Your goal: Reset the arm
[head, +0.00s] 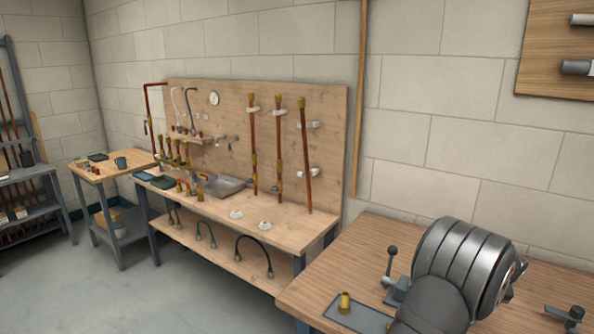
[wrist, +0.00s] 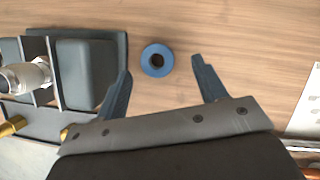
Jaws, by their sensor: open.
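My gripper (wrist: 161,66) is open in the wrist view, its two blue-grey fingers spread apart with nothing held between them. A blue ring-shaped roll (wrist: 145,60) with a dark centre lies on the wooden bench top (wrist: 240,40) and shows between the fingertips. The gap in height between fingers and roll cannot be told. In the head view my arm fills the lower right over the near bench (head: 360,250), and my gripper's fingers cannot be made out there.
A blue-grey fixture (wrist: 90,70) with a metal cylinder (wrist: 25,76) stands left of the fingers. A brass fitting (head: 345,302) sits on a grey plate (head: 362,318). A pipe board (head: 230,110) stands behind the far bench.

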